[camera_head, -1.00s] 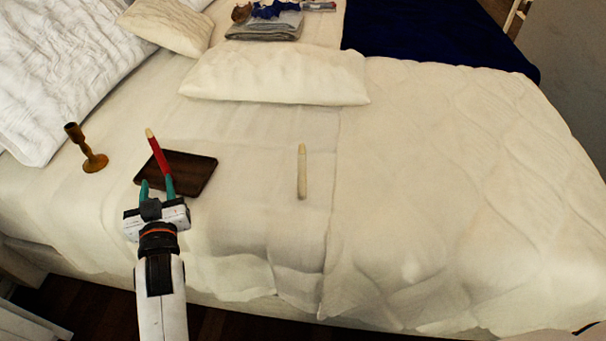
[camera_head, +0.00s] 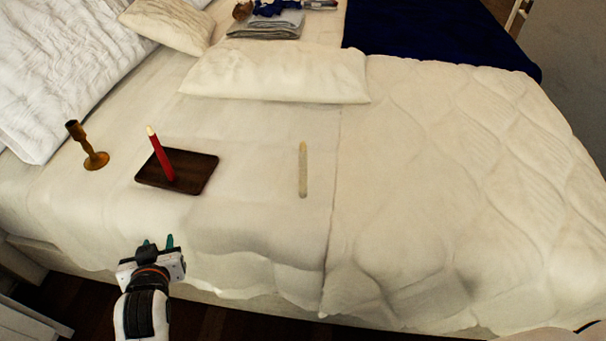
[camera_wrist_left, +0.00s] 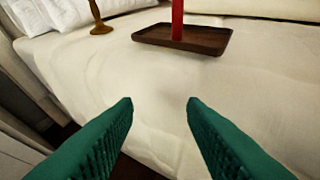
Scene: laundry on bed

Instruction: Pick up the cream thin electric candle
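The cream thin electric candle (camera_head: 303,170) is near the middle of the bed in the head view, to the right of the dark tray. My left gripper (camera_head: 158,243) is at the bed's front edge, well to the left of the candle and nearer to me. In the left wrist view its two green fingers (camera_wrist_left: 160,102) are apart with nothing between them. The candle does not show in the left wrist view. My right gripper is not in view.
A red candle (camera_head: 161,155) stands on a dark wooden tray (camera_head: 205,172); the tray also shows in the left wrist view (camera_wrist_left: 210,42). A brown candlestick (camera_head: 86,146) is left of it. A pillow (camera_head: 275,74) lies behind. The bed around the cream candle is clear.

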